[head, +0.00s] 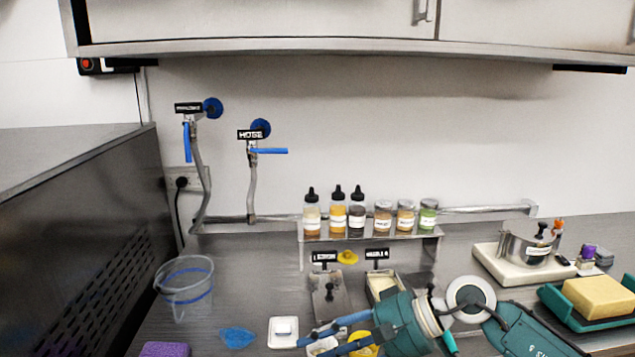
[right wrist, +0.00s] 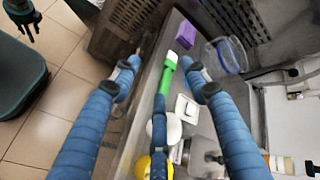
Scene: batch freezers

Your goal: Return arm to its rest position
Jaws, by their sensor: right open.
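My right arm (head: 520,335) reaches in from the lower right of the head view, low over the counter. Its blue-fingered gripper (head: 312,346) points left, near a white square dish (head: 283,341). In the right wrist view the gripper (right wrist: 158,75) has its two fingers wide apart, with nothing clasped between them. A green-handled tool (right wrist: 166,78) shows between the fingers, apparently lower down. A dark gripper-like part (right wrist: 22,14) at the top left of that view may be my left gripper; its jaws are too unclear to judge. The head view does not show my left arm.
A bottle shelf (head: 372,234) stands behind. A pot (head: 525,247) and a yellow block (head: 598,297) in a teal tray (head: 562,313) stand right. Tiled floor (right wrist: 60,130) lies beyond the counter edge.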

